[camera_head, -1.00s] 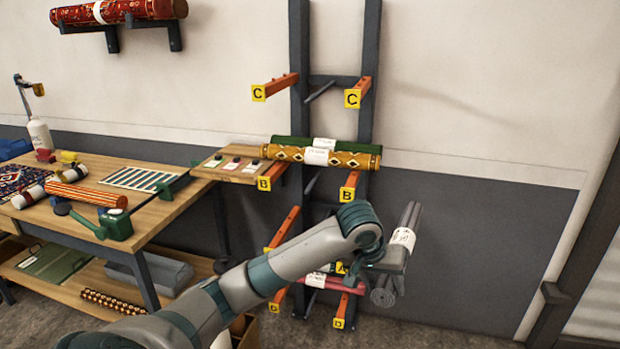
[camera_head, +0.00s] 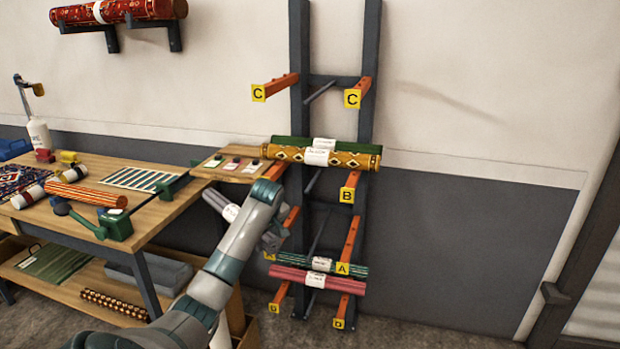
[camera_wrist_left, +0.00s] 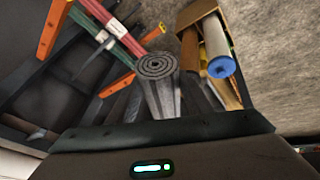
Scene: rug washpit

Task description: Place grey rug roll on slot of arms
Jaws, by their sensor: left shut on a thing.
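My left gripper (camera_head: 272,240) is shut on the grey rug roll (camera_head: 220,203), which has a white label and sticks out to the left behind my arm. In the left wrist view the roll's spiral end (camera_wrist_left: 157,66) points away from my gripper. The dark upright rack (camera_head: 368,50) has orange arms marked C (camera_head: 365,85), B (camera_head: 350,185), A (camera_head: 350,238) and D (camera_head: 345,306). The C arms are empty. A green roll and a yellow patterned roll (camera_head: 350,160) lie above the B labels. My forearm partly hides the left arms.
A pink-red roll (camera_head: 290,275) and a green roll (camera_head: 350,260) lie low on the rack near the A labels. A workbench (camera_head: 150,215) with tools and rolls stands left. A box of rolls (camera_wrist_left: 187,18) shows in the wrist view. Free floor and wall lie right of the rack.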

